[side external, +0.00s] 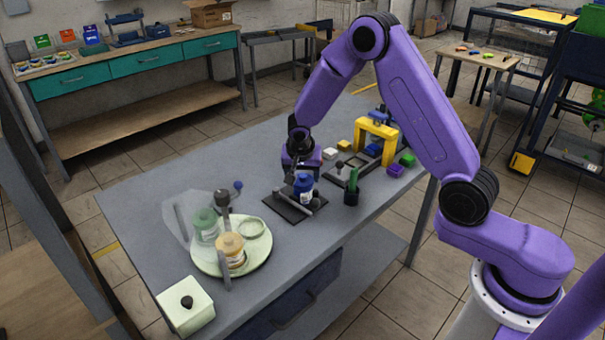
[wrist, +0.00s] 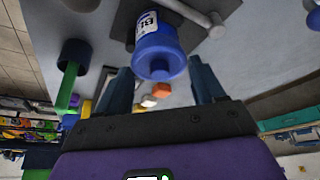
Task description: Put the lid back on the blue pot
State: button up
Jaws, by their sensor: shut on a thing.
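The blue pot (side external: 304,194) stands upright on a dark mat (side external: 280,208) near the middle of the table. Its white label also shows in the wrist view (wrist: 147,27). My gripper (side external: 302,172) is directly above the pot, pointing down. Its two fingers (wrist: 162,88) are on either side of the blue lid (wrist: 159,60), shut on it. The lid is in line with the pot's top and looks close against it. I cannot tell whether it is fully seated, as the fingers hide part of the rim.
A grey bar (side external: 293,202) lies beside the pot. A green-handled tool stands in a dark cup (side external: 351,197) to the right, before a yellow frame (side external: 377,128). A round tray (side external: 258,256) with green and orange pots is at left; a pale box (side external: 186,310) is at front.

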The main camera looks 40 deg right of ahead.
jog(key=o, duration=1.1)
jog(key=shift+c, duration=0.2)
jog(key=shift+o, duration=0.2)
jog(key=shift+r, duration=3.5)
grip_shut()
jog(key=shift+f, duration=0.15)
